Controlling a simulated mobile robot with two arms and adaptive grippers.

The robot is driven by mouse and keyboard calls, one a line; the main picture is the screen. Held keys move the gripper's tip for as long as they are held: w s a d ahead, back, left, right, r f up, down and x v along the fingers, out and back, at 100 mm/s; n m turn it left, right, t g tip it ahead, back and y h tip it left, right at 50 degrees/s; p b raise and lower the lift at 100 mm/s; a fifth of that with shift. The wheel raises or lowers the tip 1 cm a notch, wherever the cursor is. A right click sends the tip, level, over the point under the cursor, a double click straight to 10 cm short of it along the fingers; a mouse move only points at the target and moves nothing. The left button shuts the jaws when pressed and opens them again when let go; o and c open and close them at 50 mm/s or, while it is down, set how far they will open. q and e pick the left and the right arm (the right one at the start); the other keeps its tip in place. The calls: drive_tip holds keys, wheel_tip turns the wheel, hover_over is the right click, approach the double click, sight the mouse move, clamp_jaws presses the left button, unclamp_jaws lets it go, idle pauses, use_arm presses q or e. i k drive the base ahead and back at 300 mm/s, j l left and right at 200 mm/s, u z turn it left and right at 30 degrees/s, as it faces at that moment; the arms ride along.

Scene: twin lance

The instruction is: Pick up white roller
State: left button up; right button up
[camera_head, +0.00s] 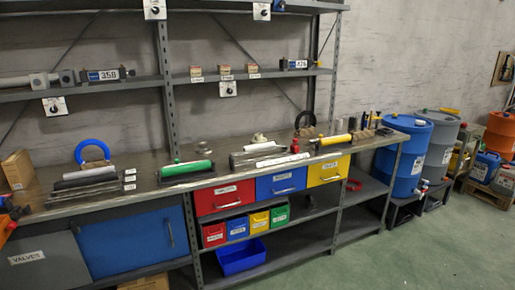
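A long white roller-like piece (88,173) lies on the left part of the workbench, in front of a blue arched handle. Another pale, white-topped piece (260,147) lies near the middle of the bench, beside a small red object. The view is too small to tell which of the two is the white roller. A green roller-like piece (186,168) lies between them, and a yellow one (335,140) lies farther right. Neither of my grippers can be made out in this view.
The grey workbench (225,163) runs across the view, with red, blue and yellow drawers below. Shelves stand above its back. Blue and grey barrels (408,155) stand at the right. A red and black object (8,214) sits at the left edge. Green floor is clear at lower right.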

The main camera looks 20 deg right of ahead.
sight(253, 147)
drive_tip(key=i+j, duration=0.2)
drive_tip(key=i, duration=0.3)
drive_tip(key=i+j+u, duration=0.15)
drive_tip(key=i, duration=0.35)
